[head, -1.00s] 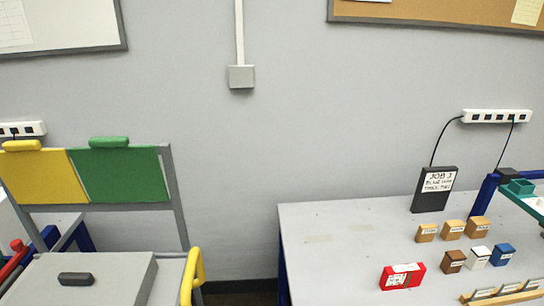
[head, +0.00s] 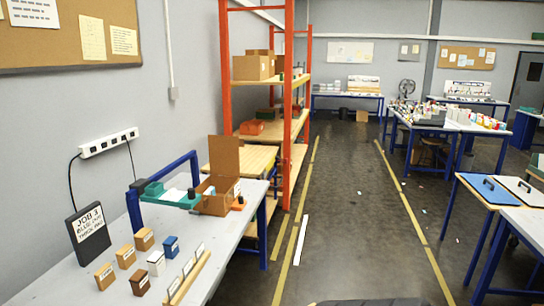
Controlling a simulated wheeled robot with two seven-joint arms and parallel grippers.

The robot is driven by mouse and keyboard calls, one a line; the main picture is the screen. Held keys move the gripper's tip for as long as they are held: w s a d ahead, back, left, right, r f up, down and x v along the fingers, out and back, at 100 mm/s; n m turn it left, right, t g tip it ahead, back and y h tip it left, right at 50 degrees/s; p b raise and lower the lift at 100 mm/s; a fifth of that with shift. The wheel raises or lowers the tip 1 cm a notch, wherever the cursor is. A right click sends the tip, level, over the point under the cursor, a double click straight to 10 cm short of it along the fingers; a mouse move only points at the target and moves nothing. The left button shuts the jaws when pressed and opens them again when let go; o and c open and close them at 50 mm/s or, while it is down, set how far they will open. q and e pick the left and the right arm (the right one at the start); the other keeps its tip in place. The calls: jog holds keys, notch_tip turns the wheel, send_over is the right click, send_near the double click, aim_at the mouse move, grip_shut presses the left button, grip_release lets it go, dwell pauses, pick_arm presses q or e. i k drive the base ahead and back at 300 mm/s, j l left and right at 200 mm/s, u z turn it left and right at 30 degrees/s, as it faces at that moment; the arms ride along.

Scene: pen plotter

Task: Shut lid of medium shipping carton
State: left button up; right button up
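An open brown carton (head: 216,200) stands at the far end of the left table in the head view. Its lid (head: 224,156) stands upright above the box. Whether this is the medium carton I cannot tell, as no size marking is readable. Neither of my grippers is in view.
The left table (head: 82,285) also holds a green plotter part (head: 172,200) under a blue frame, a dark job sign (head: 88,236), several small boxes and a wooden rack (head: 188,277). An orange shelf (head: 286,110) stands beyond.

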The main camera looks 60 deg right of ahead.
aim_at(223, 151)
jog(key=z, duration=1.75)
jog(key=i+l, duration=0.1)
